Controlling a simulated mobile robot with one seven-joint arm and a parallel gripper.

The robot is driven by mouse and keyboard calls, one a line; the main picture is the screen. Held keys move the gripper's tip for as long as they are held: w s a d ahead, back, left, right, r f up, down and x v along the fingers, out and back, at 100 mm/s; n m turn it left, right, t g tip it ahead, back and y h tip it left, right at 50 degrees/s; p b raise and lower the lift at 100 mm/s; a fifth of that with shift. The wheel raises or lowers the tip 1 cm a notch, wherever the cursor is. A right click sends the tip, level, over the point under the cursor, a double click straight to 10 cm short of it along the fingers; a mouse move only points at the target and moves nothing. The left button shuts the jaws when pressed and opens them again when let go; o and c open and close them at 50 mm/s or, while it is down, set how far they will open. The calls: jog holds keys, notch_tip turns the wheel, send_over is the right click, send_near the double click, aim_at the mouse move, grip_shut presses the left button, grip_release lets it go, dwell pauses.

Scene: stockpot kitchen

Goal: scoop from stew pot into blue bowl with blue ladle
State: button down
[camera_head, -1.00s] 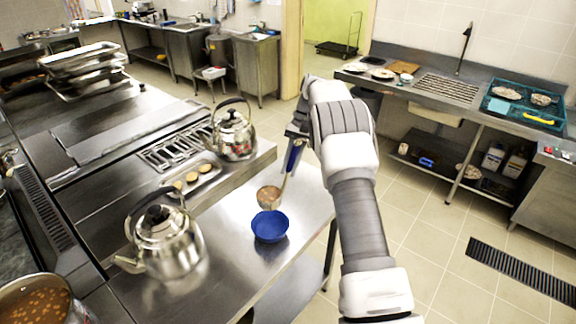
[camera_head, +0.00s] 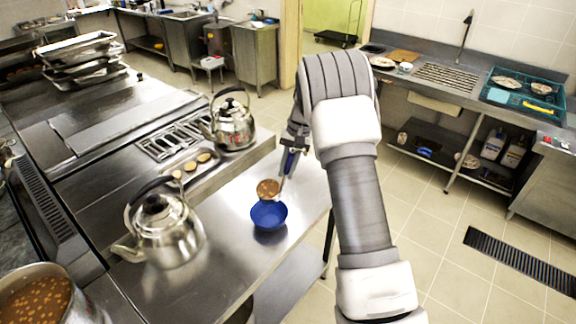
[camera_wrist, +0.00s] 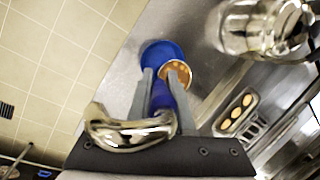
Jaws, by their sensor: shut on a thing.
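My gripper (camera_head: 292,148) is shut on the blue handle of the blue ladle (camera_wrist: 163,98), above the steel counter. The ladle's round head (camera_head: 268,188) is full of brown-orange stew and faces up. In the head view it shows just beyond the far rim of the blue bowl (camera_head: 268,217). In the wrist view the ladle head (camera_wrist: 177,71) overlaps the edge of the blue bowl (camera_wrist: 157,50); its height above the rim is unclear. The bowl stands upright, and its visible inside looks blue. The stew pot (camera_head: 88,306), holding stew with orange pieces, is at the lower left, partly cut off.
A steel kettle (camera_head: 168,238) stands left of the bowl. Another kettle (camera_head: 233,124) stands farther back, near a tray of round pieces (camera_head: 190,166). The counter's right edge (camera_head: 322,222) is close to the bowl. Open floor lies to the right.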

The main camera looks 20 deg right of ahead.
jog(key=s+a+f+n+t+h+b, duration=0.1)
jog(key=s+a+f+t+h+b, duration=0.2)
jog(key=b, duration=0.9)
jog(key=s+a+f+t+h+b, duration=0.3)
jog(key=s+f+t+b, duration=0.5)
jog(key=b, duration=0.5)
jog(key=f+t, duration=0.1)
jog(key=t, duration=0.1)
jog(key=shift+s+f+n+t, duration=0.15)
jog(key=shift+s+n+t, duration=0.1)
jog(key=shift+n+t, duration=0.15)
jog(key=shift+f+b, duration=0.15)
jog(key=shift+b, duration=1.1)
jog(key=b, duration=0.2)
jog(key=t+b, duration=0.1)
jog(key=b, duration=0.1)
jog(key=shift+s+f+h, duration=0.2)
jog(key=shift+f+h, duration=0.1)
jog(key=shift+f, duration=0.1)
